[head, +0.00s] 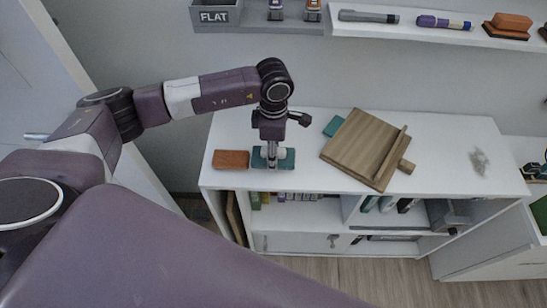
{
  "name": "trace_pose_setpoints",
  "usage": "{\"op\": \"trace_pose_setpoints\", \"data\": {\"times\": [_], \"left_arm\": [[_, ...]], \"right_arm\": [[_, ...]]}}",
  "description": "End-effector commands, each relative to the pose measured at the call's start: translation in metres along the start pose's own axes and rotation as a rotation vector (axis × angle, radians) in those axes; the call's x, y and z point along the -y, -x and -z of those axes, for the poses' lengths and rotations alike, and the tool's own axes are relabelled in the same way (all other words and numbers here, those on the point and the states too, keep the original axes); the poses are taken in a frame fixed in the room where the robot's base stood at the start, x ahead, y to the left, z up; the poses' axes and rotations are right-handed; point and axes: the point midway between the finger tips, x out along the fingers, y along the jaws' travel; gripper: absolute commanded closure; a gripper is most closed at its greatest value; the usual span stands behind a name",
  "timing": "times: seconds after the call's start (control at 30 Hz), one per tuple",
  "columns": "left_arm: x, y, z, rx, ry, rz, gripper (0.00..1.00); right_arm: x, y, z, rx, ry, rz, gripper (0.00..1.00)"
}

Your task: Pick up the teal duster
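A flat teal block (286,164), which looks like the teal duster, lies near the left end of the white desk top. My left gripper (272,158) points straight down over the middle of it and hides part of it. The fingertips look low, at or just above the block; I cannot tell whether they touch it or how far apart they are. A second, smaller teal piece (332,126) shows behind the wooden board's left corner, mostly uncovered on its left side. My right gripper is not in view.
A brown-orange block (231,159) lies just left of the teal block. A tilted wooden board (360,145) stands to the right, with a grey smudge (479,161) beyond it. A wall shelf (400,27) holds markers and blocks. The desk top (440,135) between board and smudge is clear.

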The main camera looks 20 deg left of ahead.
Motion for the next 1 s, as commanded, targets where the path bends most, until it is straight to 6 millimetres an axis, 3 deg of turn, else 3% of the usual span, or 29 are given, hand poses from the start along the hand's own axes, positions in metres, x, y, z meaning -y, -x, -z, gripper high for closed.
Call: {"op": "trace_pose_setpoints", "data": {"times": [0.6,0.8,1.0], "left_arm": [[0.000,0.149,-0.001,0.003,-0.001,-0.004,0.78],[0.000,0.172,0.000,0.001,0.001,-0.002,0.78],[0.000,0.176,0.000,0.000,0.000,0.000,0.78]], "right_arm": [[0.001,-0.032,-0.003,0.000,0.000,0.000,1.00],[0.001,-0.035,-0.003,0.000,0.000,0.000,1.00],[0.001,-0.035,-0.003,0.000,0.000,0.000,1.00]]}}
